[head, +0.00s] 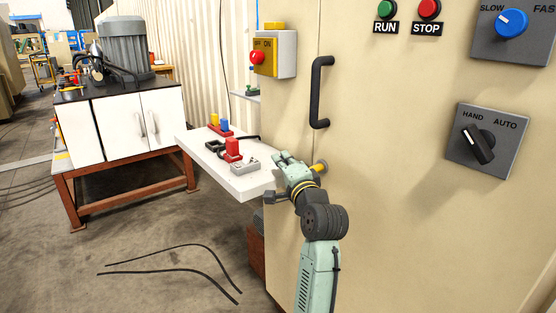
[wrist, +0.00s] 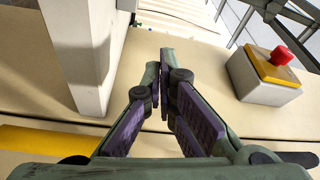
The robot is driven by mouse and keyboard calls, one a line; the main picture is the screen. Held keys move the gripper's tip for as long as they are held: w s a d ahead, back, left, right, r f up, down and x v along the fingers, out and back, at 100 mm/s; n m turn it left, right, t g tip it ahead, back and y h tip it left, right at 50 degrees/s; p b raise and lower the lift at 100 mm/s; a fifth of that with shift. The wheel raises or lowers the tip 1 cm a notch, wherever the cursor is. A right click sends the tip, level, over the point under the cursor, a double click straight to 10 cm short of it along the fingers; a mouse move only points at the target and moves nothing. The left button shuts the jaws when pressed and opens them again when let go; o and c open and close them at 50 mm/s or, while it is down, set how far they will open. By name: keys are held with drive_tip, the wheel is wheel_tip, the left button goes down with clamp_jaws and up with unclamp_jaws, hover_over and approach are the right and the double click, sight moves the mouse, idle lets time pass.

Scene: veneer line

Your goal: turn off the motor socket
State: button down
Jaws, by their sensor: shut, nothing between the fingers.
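A grey box with a yellow front plate and a red knob (head: 262,57) is mounted at the cabinet's left edge in the head view, marked OFF and ON. No label reading "motor socket" is legible, so I cannot tell for sure that this is it. A grey box with a yellow plate and red knob (wrist: 270,72) shows at the right in the wrist view, apart from my fingers. My gripper (head: 279,158) is beside the white shelf's right end, below the box and black door handle. In the wrist view my gripper (wrist: 164,58) has its fingers together and empty.
The white shelf (head: 215,165) carries red, blue and yellow parts and a grey piece. The beige cabinet (head: 400,220) has RUN and STOP buttons, a black handle (head: 319,92), a HAND/AUTO switch (head: 480,143) and a blue speed knob (head: 511,22). Black cables (head: 180,260) lie on the floor.

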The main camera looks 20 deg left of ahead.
sight(247, 157)
drive_tip(key=p+x, duration=0.1)
drive_tip(key=x, duration=0.6)
drive_tip(key=shift+p, duration=0.35)
drive_tip(key=shift+s+a+f+p, duration=0.15)
drive_tip(key=shift+s+a+p, duration=0.2)
drive_tip(key=shift+a, duration=0.2)
drive_tip(key=shift+s+a+f+p, duration=0.15)
drive_tip(key=shift+s+a+p, duration=0.05)
drive_tip(key=shift+s+a, duration=0.25)
drive_tip(key=shift+s+a+f, duration=0.25)
drive_tip(key=shift+s+a, duration=0.15)
